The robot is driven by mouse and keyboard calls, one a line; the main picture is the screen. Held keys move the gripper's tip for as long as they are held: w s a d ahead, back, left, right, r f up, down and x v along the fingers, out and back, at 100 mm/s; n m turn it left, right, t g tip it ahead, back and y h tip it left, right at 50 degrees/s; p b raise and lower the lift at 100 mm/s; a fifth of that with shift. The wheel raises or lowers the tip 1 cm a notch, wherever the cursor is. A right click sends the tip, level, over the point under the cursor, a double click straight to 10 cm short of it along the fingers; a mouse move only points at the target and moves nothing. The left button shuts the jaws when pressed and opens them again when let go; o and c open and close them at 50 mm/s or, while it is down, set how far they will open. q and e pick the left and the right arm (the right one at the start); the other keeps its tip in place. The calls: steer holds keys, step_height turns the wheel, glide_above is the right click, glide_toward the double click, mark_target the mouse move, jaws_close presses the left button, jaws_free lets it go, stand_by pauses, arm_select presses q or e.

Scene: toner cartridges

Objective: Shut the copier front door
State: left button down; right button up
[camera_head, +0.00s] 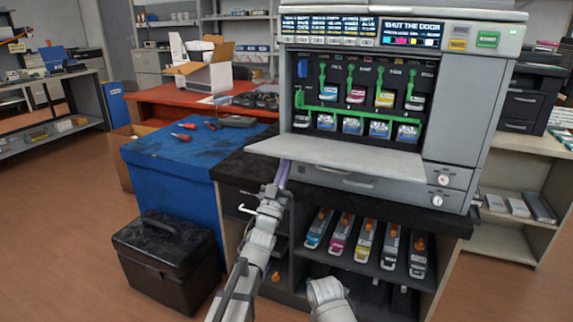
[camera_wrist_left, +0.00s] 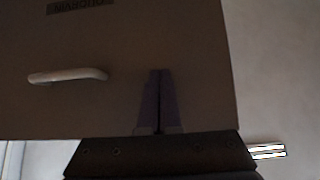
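The copier (camera_head: 455,100) stands on a dark counter, and its screen (camera_head: 412,33) reads "SHUT THE DOOR". Its front door (camera_head: 350,162) is folded down and juts out roughly level, leaving the toner bay (camera_head: 360,92) uncovered. My left gripper (camera_head: 284,172) is under the door's left part, its slim purple fingers pointing up. In the left wrist view the fingers (camera_wrist_left: 158,72) are together in front of the door's outer face (camera_wrist_left: 110,35), beside a pale handle (camera_wrist_left: 68,76). Whether they touch the door I cannot tell. My right gripper is out of view.
Several toner cartridges (camera_head: 362,240) lie on the shelf below the counter. A blue-covered table (camera_head: 175,165) with tools stands to the left, with a black case (camera_head: 165,252) on the floor before it. The floor at far left is clear.

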mark_target(288, 149)
arm_select(q)
steer(key=r+p, duration=0.2)
steer(key=r, duration=0.1)
steer(key=r+p, duration=0.1)
steer(key=shift+w+d+r, duration=0.15)
steer(key=shift+w+r, duration=0.1)
steer(key=shift+w, duration=0.1)
steer(key=shift+f, duration=0.15)
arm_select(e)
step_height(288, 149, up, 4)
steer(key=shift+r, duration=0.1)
arm_select(q)
steer(key=w+r+p, duration=0.1)
steer(key=r+p, duration=0.1)
steer(key=w+r+p, duration=0.1)
steer(key=r+p, duration=0.1)
steer(key=d+r+p, duration=0.1)
steer(key=r, duration=0.1)
steer(key=shift+w+p, duration=0.4)
steer(key=shift+a+f, duration=0.1)
steer(key=shift+f, duration=0.05)
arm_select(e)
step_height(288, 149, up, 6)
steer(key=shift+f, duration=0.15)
